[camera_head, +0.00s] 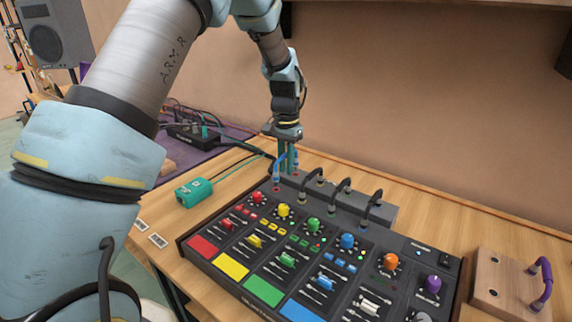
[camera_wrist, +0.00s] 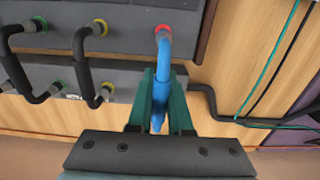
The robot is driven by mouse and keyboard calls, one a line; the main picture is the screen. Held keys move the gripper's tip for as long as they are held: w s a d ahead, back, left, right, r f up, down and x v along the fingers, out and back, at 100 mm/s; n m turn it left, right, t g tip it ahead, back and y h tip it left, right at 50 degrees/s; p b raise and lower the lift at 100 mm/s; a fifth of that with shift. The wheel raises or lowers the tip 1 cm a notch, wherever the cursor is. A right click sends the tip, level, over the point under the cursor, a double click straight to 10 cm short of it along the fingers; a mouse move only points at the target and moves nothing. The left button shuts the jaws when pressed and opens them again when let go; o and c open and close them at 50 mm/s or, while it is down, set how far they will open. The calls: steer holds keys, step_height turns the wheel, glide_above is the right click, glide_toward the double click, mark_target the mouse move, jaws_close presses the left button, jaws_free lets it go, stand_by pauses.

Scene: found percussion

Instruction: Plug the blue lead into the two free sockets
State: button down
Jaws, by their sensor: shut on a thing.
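My gripper (camera_head: 286,168) points down over the back left of the mixer and is shut on the blue lead (camera_head: 277,168). In the wrist view the blue lead (camera_wrist: 178,62) arches up from between my gripper's teal fingers (camera_wrist: 160,92). One end of the lead meets a red-ringed socket (camera_wrist: 163,29) on the mixer's top. That end looks upright there in the head view, but its depth is unclear.
Several black leads (camera_head: 340,185) arch between the mixer and back strip, just right of my gripper. A teal box (camera_head: 194,192) lies left on the wooden table. A wooden block with a purple handle (camera_head: 541,284) is at right. The wall (camera_head: 430,100) stands close behind.

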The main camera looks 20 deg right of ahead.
steer(key=shift+f+b, duration=0.5)
steer(key=shift+f, duration=0.95)
stand_by(0.5)
steer(key=c, duration=0.8)
jaws_free()
steer(key=shift+o, duration=0.2)
steer(key=shift+r, duration=0.1)
step_height(320, 180, up, 11)
steer(key=shift+f+b, duration=0.15)
steer(key=shift+b, duration=0.9)
